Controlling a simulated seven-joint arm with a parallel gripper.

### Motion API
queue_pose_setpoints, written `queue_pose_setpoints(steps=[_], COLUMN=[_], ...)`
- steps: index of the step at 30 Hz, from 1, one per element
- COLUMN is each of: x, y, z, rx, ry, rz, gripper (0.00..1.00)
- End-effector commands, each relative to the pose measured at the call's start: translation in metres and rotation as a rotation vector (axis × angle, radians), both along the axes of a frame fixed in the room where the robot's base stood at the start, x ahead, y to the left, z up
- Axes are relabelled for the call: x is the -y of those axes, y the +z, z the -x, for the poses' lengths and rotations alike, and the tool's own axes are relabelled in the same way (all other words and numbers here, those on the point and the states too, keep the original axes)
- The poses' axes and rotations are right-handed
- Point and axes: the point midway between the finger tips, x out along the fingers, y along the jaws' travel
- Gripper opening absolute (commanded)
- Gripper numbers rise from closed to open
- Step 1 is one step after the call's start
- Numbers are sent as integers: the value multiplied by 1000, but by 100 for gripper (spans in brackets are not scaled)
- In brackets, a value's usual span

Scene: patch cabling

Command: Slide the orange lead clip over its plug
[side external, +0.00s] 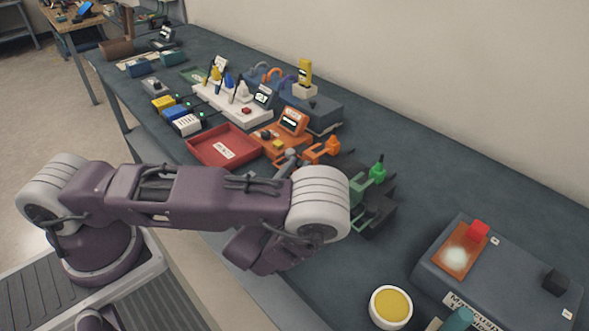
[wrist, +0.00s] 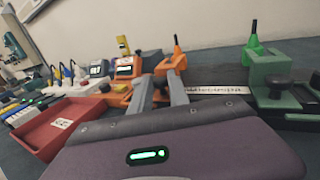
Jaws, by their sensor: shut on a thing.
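The orange lead clip (wrist: 172,62) is a small orange block ahead of my fingers in the wrist view. It also shows in the side view (side external: 314,154), right of my fingertips. The orange plug (wrist: 177,47), with a thin dark tip, stands upright just behind the clip; it also shows in the side view (side external: 333,143). My gripper (wrist: 161,78) has its two grey fingers at the clip and is shut on it, though the contact is partly hidden. In the side view my gripper (side external: 290,156) is mostly hidden behind my arm. I cannot tell how far the clip overlaps the plug.
A green clip and plug on a dark green holder (wrist: 272,93) stand close on the right. A red tray (side external: 222,146) and an orange device (side external: 291,122) lie left. A yellow-filled bowl (side external: 390,306) and a grey box (side external: 500,275) are at right. Bench surface between them is free.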

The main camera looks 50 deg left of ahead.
Motion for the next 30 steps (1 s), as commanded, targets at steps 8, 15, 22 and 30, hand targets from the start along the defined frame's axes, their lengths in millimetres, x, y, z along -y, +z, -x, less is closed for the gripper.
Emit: queue_pose_setpoints(steps=[8,15,22,30], x=[0,0,0,5], y=[-1,-1,-1,-1], z=[-34,-34,-34,-24], rx=[-3,-5,-3,-3], ry=[0,-1,-1,-2], rz=[2,1,1,1], gripper=[0,0,40,40])
